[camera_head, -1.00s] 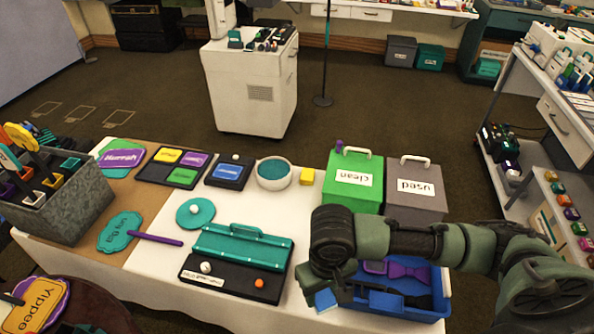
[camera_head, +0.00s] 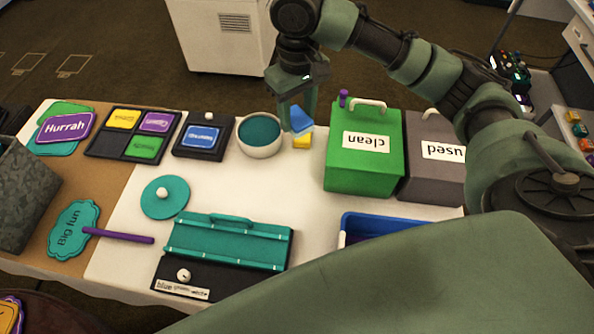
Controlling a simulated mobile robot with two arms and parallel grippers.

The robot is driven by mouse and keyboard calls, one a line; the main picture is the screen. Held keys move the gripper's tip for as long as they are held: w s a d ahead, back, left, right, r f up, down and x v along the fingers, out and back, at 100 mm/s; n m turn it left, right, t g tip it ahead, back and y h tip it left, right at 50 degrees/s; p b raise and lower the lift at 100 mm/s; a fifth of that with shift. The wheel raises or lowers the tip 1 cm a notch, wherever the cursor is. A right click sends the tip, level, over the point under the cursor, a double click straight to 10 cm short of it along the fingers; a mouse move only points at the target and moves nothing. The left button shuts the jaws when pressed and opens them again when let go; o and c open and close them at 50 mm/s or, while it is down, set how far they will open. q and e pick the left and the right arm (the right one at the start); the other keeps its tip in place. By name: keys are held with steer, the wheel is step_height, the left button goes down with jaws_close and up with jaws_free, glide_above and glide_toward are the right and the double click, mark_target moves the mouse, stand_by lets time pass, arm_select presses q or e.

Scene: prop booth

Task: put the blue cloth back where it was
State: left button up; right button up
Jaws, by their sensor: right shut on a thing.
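My right gripper (camera_head: 297,98) reaches in from the upper right and points down, shut on the blue cloth (camera_head: 301,122). The small blue cloth hangs at its fingertips, in front of or just above a yellow block (camera_head: 303,141). I cannot tell whether the cloth touches the block. The cloth is to the right of a white bowl with teal contents (camera_head: 260,132) and to the left of the green "clean" box (camera_head: 362,165). My left gripper is not in view.
A grey "used" box (camera_head: 432,165) stands right of the green one. A blue bin (camera_head: 345,232) at the front right is mostly hidden by a green part of mine. A teal-lidded black case (camera_head: 228,243) and teal disc (camera_head: 160,205) lie in front; white tabletop between is clear.

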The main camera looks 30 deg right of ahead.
mark_target(297, 173)
step_height(297, 173, down, 19)
steer(key=shift+w+f, duration=0.15)
steer(key=shift+f, duration=0.1)
stand_by(0.4)
steer(key=o, duration=1.2)
step_height(297, 173, up, 12)
